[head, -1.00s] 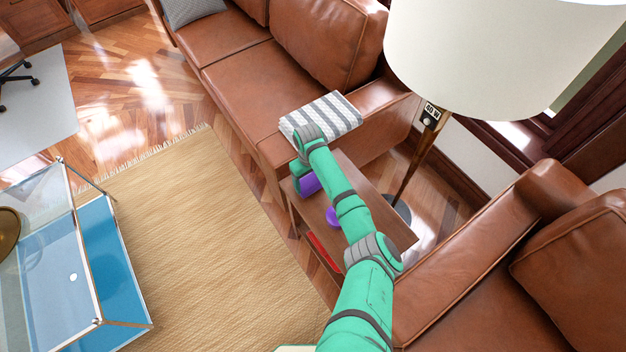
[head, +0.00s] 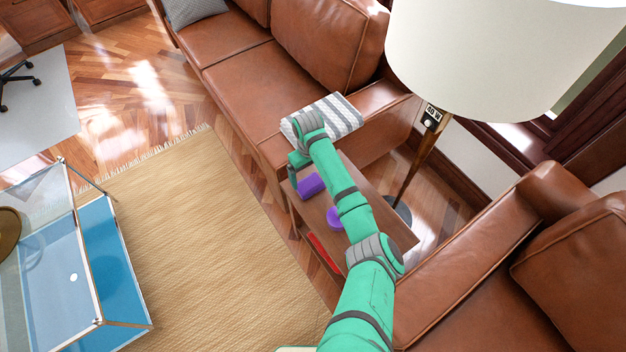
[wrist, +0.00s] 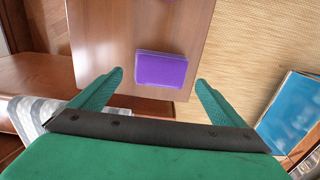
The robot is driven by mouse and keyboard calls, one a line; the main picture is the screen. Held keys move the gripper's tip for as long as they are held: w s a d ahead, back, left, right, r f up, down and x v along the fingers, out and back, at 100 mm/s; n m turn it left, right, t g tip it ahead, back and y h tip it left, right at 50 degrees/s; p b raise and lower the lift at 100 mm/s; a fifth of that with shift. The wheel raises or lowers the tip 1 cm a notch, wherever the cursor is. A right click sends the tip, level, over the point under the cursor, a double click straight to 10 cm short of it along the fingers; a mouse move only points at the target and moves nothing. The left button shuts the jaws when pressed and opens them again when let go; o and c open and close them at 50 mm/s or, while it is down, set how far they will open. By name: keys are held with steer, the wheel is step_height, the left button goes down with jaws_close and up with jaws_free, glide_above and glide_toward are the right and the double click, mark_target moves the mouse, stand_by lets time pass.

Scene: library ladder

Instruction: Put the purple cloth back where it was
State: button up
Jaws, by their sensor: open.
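The purple cloth (head: 311,185), a folded block, lies on the wooden side table (head: 372,192) near its end by the sofa. In the wrist view the cloth (wrist: 161,70) lies near the table edge, between the lines of the two fingers. My gripper (wrist: 159,78) is open and empty, with a finger to each side of the cloth in the picture and none seen touching it. In the head view my gripper (head: 297,160) is at the sofa end of the table, partly hidden by my wrist.
A round purple object (head: 335,216) is on the table, partly behind my arm. A red thing (head: 324,252) is on the lower shelf. A striped grey-white cloth (head: 345,115) lies on the sofa arm (head: 375,105). A lamp (head: 428,150) stands behind the table.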

mark_target(311, 184)
step_height(311, 184, up, 6)
steer(key=s+a+f+m+t+y, duration=0.1)
steer(key=s+a+f+t+y, duration=0.1)
steer(key=a, duration=0.7)
steer(key=s+a+f+t+y, duration=0.2)
steer(key=a+f+y, duration=0.1)
steer(key=a, duration=0.5)
steer(key=s+a+m+t+y, duration=0.1)
steer(key=s+a+m+t, duration=0.25)
steer(key=s+a, duration=0.3)
steer(key=s+d+r+m+t+h, duration=0.1)
steer(key=s+d+m+t+h, duration=0.15)
steer(key=s+d, duration=0.55)
steer(key=s+d+r+m+t+h, duration=0.25)
steer(key=s+d, duration=0.25)
steer(key=s, duration=0.7)
steer(key=s+d+r+n+t+h, duration=0.1)
steer(key=s+d+r+n+t, duration=0.1)
steer(key=s+d+r, duration=0.8)
steer(key=s+r+t, duration=0.1)
steer(key=s+r, duration=0.2)
steer(key=shift+r+n, duration=0.15)
steer(key=shift+n, duration=0.2)
